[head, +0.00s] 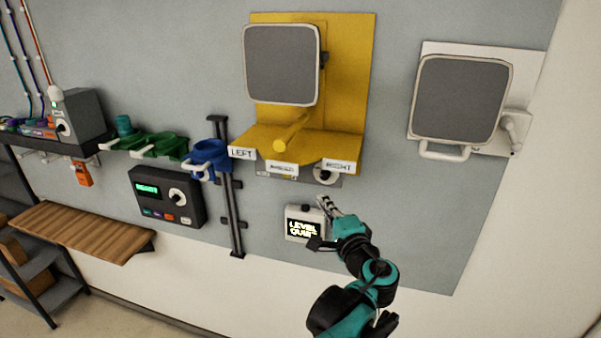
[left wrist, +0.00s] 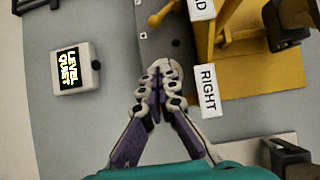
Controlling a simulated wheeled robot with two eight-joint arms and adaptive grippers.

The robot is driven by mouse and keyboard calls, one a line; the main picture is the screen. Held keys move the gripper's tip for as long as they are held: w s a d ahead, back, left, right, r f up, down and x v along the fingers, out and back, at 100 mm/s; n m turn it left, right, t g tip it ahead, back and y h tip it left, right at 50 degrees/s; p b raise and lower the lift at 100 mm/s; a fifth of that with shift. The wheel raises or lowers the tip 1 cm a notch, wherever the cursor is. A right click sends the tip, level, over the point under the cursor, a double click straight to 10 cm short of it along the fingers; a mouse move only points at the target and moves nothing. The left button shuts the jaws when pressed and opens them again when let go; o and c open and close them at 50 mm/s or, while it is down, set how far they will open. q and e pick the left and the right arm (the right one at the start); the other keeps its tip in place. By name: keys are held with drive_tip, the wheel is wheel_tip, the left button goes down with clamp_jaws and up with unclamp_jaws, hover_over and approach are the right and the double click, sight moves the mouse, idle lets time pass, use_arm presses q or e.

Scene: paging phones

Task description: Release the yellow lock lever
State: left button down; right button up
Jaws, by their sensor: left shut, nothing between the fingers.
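A yellow lever (head: 291,132) with a rounded end slants out over the yellow shelf (head: 350,145), between the LEFT label (head: 242,153) and the RIGHT label (head: 342,166). A yellow round-ended rod (left wrist: 165,13) shows at the top of the left wrist view; I cannot tell whether it is the same lever. My left gripper (head: 322,201) is below the shelf's right side, under the RIGHT label and apart from the lever. In the left wrist view the gripper (left wrist: 162,72) is shut and empty, beside the RIGHT label (left wrist: 208,90). My right gripper is not in view.
A white LEVEL QUIET display (head: 303,223) is on the wall, close left of my gripper. A round knob (head: 326,175) sits under the shelf. Grey panels (head: 281,64) and (head: 460,98) stand above and right. A blue holder (head: 208,158) is on the left.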

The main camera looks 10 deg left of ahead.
use_arm(q)
drive_tip(key=shift+s, duration=0.1)
drive_tip(key=shift+a, duration=0.1)
drive_tip(key=p+x, duration=0.1)
drive_tip(key=x, duration=0.3)
drive_tip(key=s+a+p+x, duration=0.1)
drive_tip(key=x, duration=0.3)
drive_tip(key=a+p+x, duration=0.1)
drive_tip(key=x, duration=0.4)
drive_tip(key=shift+s+a, duration=0.1)
drive_tip(key=shift+s, duration=0.15)
drive_tip(key=shift+a+f+m+t+b, duration=0.2)
drive_tip(key=shift+f+m+t+b, duration=0.15)
drive_tip(key=shift+b, duration=0.4)
